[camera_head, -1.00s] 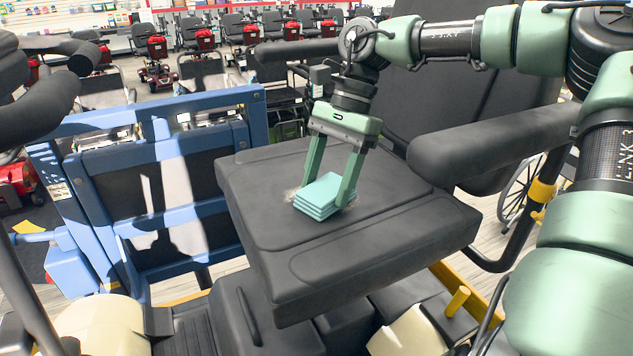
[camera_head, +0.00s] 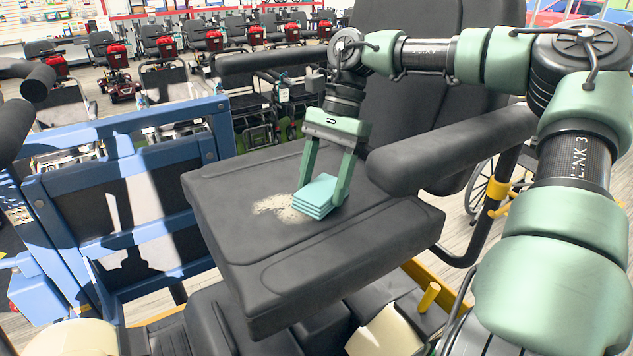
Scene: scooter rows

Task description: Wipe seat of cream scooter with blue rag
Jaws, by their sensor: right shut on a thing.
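The scooter's black padded seat (camera_head: 245,215) fills the middle of the head view. A pale dusty patch (camera_head: 278,206) lies on the seat cushion. A folded light-blue rag (camera_head: 318,196) sits at the right end of this patch, on or just above the cushion. My right gripper (camera_head: 320,190) is shut on the rag, its fingers pointing down on either side of it. The scooter's cream body (camera_head: 387,330) shows below the seat. My left gripper is not in view.
A black armrest (camera_head: 450,150) stands close to the right of my right gripper, with the tall backrest (camera_head: 425,60) behind. A blue metal frame (camera_head: 120,130) stands left of the seat. Rows of scooters with red parts (camera_head: 122,85) stand at the back.

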